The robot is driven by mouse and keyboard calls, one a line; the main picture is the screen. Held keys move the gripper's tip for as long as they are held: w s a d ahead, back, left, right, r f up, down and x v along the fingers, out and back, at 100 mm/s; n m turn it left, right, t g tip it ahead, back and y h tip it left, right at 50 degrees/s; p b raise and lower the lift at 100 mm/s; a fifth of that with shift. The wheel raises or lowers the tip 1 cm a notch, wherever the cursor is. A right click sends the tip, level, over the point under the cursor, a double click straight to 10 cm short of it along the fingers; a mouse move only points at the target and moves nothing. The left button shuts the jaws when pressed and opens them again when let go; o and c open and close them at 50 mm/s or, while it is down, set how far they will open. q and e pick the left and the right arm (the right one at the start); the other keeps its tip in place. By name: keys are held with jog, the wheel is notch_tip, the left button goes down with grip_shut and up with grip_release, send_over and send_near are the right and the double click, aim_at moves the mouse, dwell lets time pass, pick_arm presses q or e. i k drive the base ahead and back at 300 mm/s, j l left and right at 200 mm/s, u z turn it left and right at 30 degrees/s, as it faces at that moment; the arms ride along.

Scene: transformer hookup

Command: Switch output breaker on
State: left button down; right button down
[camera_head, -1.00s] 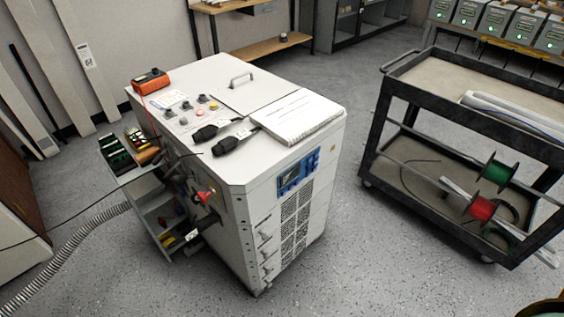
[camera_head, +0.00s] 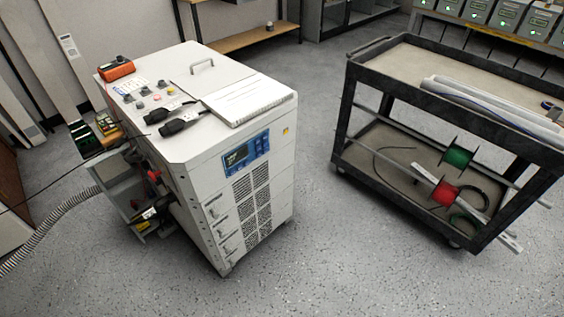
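A white transformer cabinet (camera_head: 210,150) stands on the floor at centre left. Its front has a blue display panel (camera_head: 246,150), black vent grilles and several small handles. Its left side has an open compartment (camera_head: 128,190) with a red part (camera_head: 153,176) and dark parts in it, too small to make out. Several knobs or buttons (camera_head: 140,95) sit on the cabinet's top. I cannot tell which part is the output breaker. Neither of my grippers is in view.
An orange meter (camera_head: 116,69), black connectors (camera_head: 180,124) and a paper pad (camera_head: 251,101) lie on the cabinet. A black cart (camera_head: 360,88) with green (camera_head: 457,157) and red (camera_head: 445,193) spools stands at right. A grey hose (camera_head: 48,223) runs along the left floor. The front floor is clear.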

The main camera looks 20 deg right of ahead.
aim_at(132, 153)
jog(key=k+l, duration=0.1)
jog(key=j+u, duration=0.45)
jog(key=i+j+z, duration=0.1)
jog(key=z, duration=0.25)
jog(key=j+z, duration=0.2)
jog(key=z, duration=0.15)
jog(key=i+j+z, duration=0.2)
jog(key=j, duration=0.45)
jog(key=i+j+z, duration=0.15)
jog(key=j, duration=0.55)
jog(key=j+z, duration=0.2)
jog(key=j, duration=0.45)
